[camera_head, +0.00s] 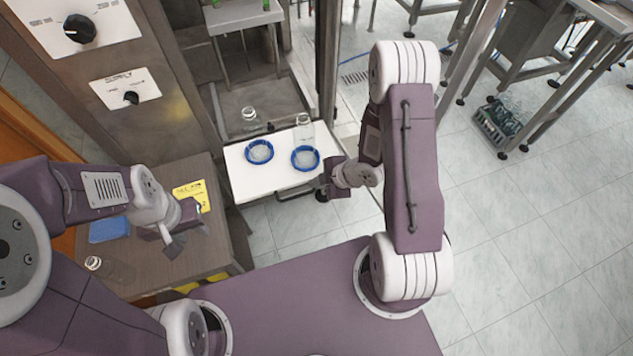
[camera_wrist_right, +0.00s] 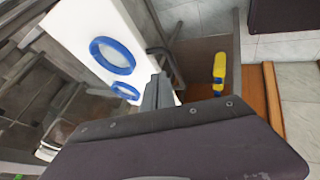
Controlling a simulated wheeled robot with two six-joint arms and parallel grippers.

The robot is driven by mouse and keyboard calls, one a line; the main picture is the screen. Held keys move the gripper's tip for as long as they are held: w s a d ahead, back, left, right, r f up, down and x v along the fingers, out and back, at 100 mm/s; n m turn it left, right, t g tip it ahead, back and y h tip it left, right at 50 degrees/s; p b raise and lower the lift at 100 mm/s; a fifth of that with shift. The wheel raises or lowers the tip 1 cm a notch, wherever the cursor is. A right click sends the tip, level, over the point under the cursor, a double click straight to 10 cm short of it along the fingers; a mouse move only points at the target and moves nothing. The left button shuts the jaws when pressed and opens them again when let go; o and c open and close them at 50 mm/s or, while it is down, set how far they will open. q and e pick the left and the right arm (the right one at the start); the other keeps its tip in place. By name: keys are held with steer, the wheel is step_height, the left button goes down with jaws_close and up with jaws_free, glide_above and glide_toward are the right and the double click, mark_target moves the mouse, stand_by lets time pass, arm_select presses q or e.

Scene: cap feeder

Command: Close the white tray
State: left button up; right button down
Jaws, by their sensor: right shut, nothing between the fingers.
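The white tray (camera_head: 277,188) sticks out of the metal machine, with a dark handle (camera_head: 285,194) on its front edge. Two blue rings, a left one (camera_head: 260,151) and a right one (camera_head: 305,158), lie on it. A clear bottle (camera_head: 304,127) stands at its back right. My right gripper (camera_head: 323,192) is shut and empty at the tray's front right corner, close to the handle's right end. In the right wrist view its fingers (camera_wrist_right: 159,92) show beside the tray (camera_wrist_right: 78,27); contact is unclear. My left gripper (camera_head: 187,230) is open and empty above the brown table.
The brown table (camera_head: 225,235) at the left holds a yellow label (camera_head: 190,195), a blue item (camera_head: 109,228) and a clear bottle (camera_head: 95,264). Another bottle (camera_head: 250,118) stands behind the tray. Open tiled floor lies to the right.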

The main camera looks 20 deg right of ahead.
steer(key=x, duration=0.6)
steer(key=shift+w+f, duration=0.2)
steer(key=shift+f, duration=0.05)
steer(key=shift+w+a, duration=0.1)
steer(key=shift+a, duration=0.1)
